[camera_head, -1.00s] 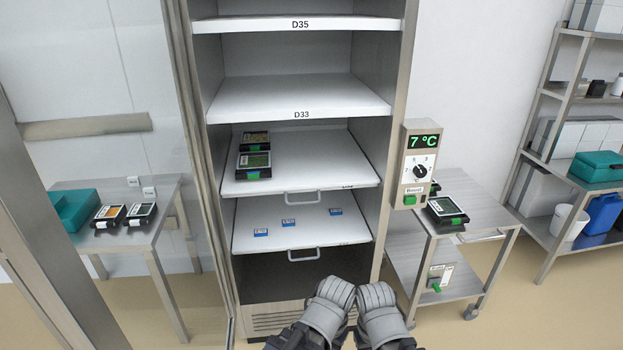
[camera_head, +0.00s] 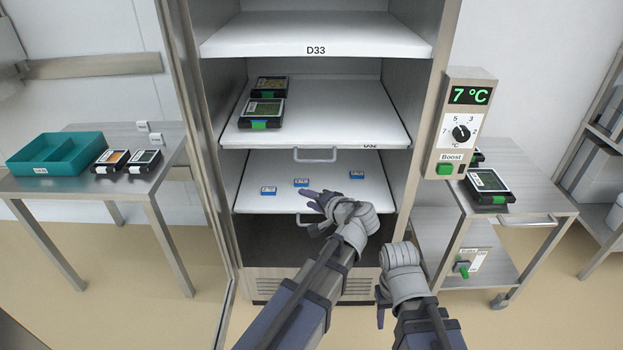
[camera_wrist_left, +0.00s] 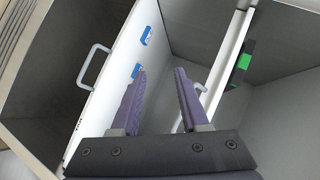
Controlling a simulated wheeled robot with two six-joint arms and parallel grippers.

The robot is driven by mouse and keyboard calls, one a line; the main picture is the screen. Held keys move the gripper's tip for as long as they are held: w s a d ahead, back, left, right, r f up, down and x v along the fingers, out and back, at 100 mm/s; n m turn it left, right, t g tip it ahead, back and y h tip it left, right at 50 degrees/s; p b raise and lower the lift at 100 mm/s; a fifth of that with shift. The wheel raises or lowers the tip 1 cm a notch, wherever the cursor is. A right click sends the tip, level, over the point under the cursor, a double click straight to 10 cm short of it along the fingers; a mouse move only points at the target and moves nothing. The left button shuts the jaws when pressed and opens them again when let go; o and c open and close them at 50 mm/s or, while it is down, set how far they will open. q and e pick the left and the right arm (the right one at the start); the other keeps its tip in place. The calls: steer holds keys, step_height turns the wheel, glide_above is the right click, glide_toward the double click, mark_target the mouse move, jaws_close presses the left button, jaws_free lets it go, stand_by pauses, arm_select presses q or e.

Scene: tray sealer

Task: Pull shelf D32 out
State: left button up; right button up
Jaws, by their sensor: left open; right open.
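Shelf D32 (camera_head: 340,122) is a white shelf inside the cabinet, below D33, with a thin bar handle (camera_head: 316,155) on its front edge. Its label is partly legible. Two black trays with green tabs (camera_head: 262,112) lie on its left side. My left gripper (camera_head: 309,207) is open and empty, lower than the D32 handle and in front of the shelf below. In the left wrist view, its fingers (camera_wrist_left: 161,85) point toward the shelves; the D32 handle (camera_wrist_left: 199,88) is beside one fingertip, partly hidden. My right gripper (camera_head: 381,310) is open, low in front of the cabinet.
The lower shelf (camera_head: 260,165) holds three small blue items and has its own handle (camera_wrist_left: 92,64). The control box (camera_head: 462,125) shows 7 °C on the right. A cart (camera_head: 535,185) stands right, a table (camera_head: 75,185) left. A glass door (camera_head: 205,200) stands at the cabinet's left.

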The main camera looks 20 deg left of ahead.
arm_select(q)
steer(key=w+a+r+m+t+b, duration=0.1)
steer(key=w+t+b, duration=0.1)
steer(key=w, duration=0.3)
steer(key=w+a+r+m+t+y+b, duration=0.1)
steer(key=w+m+t+b, duration=0.1)
steer(key=w, duration=0.3)
steer(key=w+a+r+m+t+y+b, duration=0.1)
steer(key=w+a+m+t+b, duration=0.1)
steer(key=w, duration=0.4)
steer(key=shift+r+t+b, duration=0.3)
steer(key=shift+t+b, duration=0.05)
steer(key=shift+t, duration=0.25)
arm_select(e)
step_height(320, 180, down, 9)
steer(key=shift+f, duration=0.2)
arm_select(q)
steer(key=shift+a, duration=0.1)
jaws_close()
